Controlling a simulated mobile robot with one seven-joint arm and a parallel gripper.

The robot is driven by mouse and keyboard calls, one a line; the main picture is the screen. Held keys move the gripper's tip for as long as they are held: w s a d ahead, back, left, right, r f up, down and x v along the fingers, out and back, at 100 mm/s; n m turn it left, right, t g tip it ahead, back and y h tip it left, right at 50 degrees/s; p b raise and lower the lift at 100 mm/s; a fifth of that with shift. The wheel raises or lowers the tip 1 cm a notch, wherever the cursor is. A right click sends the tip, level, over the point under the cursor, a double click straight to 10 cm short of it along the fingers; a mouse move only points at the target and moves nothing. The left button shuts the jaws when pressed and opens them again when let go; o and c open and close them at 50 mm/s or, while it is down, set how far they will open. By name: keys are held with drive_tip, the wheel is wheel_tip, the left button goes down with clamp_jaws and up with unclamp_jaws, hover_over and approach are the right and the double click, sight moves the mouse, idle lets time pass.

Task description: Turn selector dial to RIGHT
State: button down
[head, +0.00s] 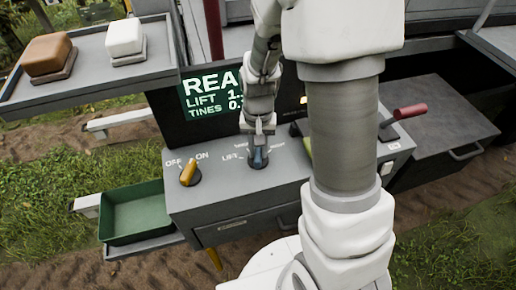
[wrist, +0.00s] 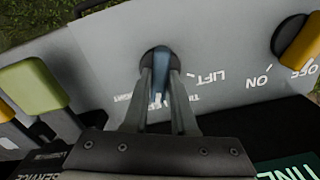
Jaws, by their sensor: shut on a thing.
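The selector dial (head: 259,158) is a blue handle on a dark round base, on the grey control panel (head: 225,190). It also shows in the wrist view (wrist: 161,58), with LIFT printed to one side and other labels partly hidden by the fingers. My gripper (head: 258,142) comes down on the dial from above. In the wrist view my gripper (wrist: 160,85) has its two fingers closed around the blue handle. The handle's exact pointing direction is hard to tell.
A yellow OFF/ON knob (head: 188,173) stands left of the dial. A yellow-green handle (wrist: 30,86) is on the other side. A red-handled lever (head: 410,111) stands at right. A screen (head: 212,95) rises behind; a green tray (head: 135,225) sits at left.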

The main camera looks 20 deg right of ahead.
sight(258, 152)
drive_tip(key=shift+m, duration=0.3)
drive_tip(key=m, duration=0.3)
drive_tip(key=shift+m+p, duration=0.55)
drive_tip(key=shift+m, duration=1.55)
drive_tip(key=c, duration=0.7)
unclamp_jaws()
wheel_tip(258, 152, up, 18)
drive_tip(key=shift+f+p, duration=0.25)
drive_tip(key=shift+p, duration=0.05)
